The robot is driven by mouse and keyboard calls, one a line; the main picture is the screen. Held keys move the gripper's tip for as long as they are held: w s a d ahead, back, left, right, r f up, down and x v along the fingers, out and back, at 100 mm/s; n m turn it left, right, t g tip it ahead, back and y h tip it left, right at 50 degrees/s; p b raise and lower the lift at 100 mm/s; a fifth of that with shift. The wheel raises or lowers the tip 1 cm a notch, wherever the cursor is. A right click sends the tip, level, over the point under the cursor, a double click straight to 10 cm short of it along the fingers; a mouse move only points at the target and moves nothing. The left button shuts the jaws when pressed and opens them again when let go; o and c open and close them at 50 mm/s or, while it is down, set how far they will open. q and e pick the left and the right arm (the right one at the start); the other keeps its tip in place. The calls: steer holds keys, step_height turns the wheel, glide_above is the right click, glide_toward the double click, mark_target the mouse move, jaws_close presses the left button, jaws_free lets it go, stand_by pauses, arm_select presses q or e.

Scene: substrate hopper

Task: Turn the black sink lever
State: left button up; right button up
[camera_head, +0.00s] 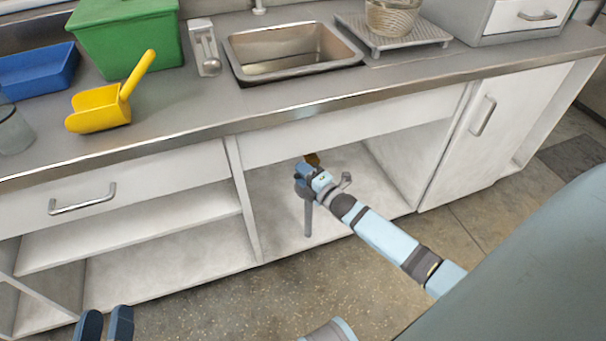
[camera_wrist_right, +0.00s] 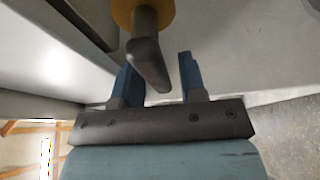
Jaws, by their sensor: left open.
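The black lever (camera_wrist_right: 150,62) shows in the right wrist view, hanging from an orange-yellow collar (camera_wrist_right: 143,12). In the head view an amber piece (camera_head: 312,158) that looks like this collar shows just behind my right gripper, in the open bay under the sink; the lever itself is hidden there. My right gripper (camera_wrist_right: 161,82) is open, its two blue fingers apart, with the lever's lower end between them in the picture. I cannot tell whether the fingers touch it. My left gripper (camera_head: 105,325) is open and empty at the bottom left of the head view.
The steel sink (camera_head: 290,50) is set in the grey counter (camera_head: 225,115) above the bay. A white divider (camera_head: 243,200) stands left of the bay, and a cabinet door (camera_head: 475,130) is at its right. A yellow scoop (camera_head: 100,108) and green bin (camera_head: 130,40) stand on the counter.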

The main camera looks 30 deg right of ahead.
jaws_close()
